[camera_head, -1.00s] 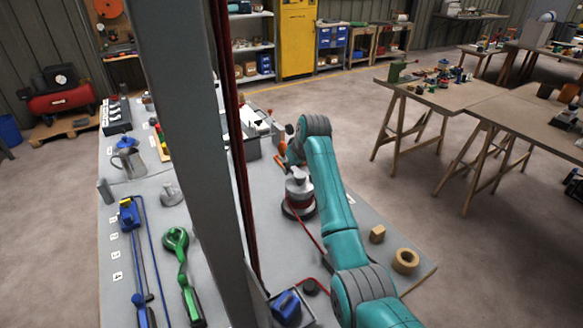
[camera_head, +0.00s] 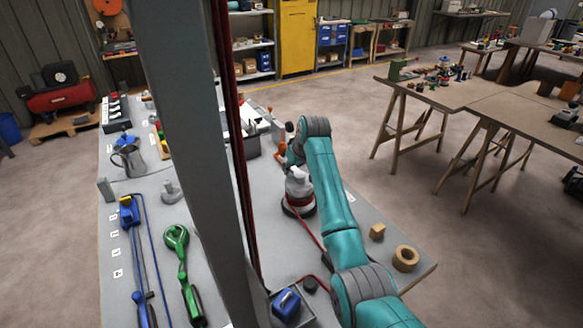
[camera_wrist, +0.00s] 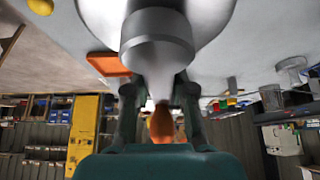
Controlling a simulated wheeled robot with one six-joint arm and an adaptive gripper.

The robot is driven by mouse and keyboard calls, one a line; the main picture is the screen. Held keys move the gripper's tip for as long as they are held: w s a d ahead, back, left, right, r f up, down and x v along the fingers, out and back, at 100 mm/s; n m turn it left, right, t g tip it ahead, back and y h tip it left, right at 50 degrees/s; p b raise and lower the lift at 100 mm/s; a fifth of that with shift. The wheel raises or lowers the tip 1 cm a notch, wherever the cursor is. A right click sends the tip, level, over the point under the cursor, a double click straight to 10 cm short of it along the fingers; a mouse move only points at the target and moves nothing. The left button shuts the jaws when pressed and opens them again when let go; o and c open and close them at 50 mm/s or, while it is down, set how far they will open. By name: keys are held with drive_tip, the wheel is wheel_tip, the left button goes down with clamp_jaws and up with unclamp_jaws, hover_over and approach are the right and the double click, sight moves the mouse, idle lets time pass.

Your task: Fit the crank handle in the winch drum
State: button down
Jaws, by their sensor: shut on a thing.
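The winch drum (camera_head: 299,186) stands upright on the grey bench, pale grey above a dark base, with red line around its lower part. My gripper (camera_wrist: 160,112) is shut on the orange grip of the crank handle (camera_wrist: 162,124). In the head view an orange part of the handle (camera_head: 282,150) shows left of my arm, above and behind the drum in the picture. The arm hides most of my gripper there. In the wrist view a large grey rounded metal body fills the top middle, in front of the fingers. I cannot tell whether handle and drum touch.
A grey post (camera_head: 190,150) blocks part of the bench. A wooden block (camera_head: 377,232) and a wooden ring (camera_head: 405,258) lie at the right. Green (camera_head: 182,262) and blue (camera_head: 130,215) tools lie at the left. A blue-topped jug (camera_head: 128,158) stands farther back.

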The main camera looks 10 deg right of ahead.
drive_tip(key=shift+f, duration=0.2)
idle(0.4)
drive_tip(key=c, duration=0.5)
unclamp_jaws()
idle(0.4)
drive_tip(key=shift+r, duration=4)
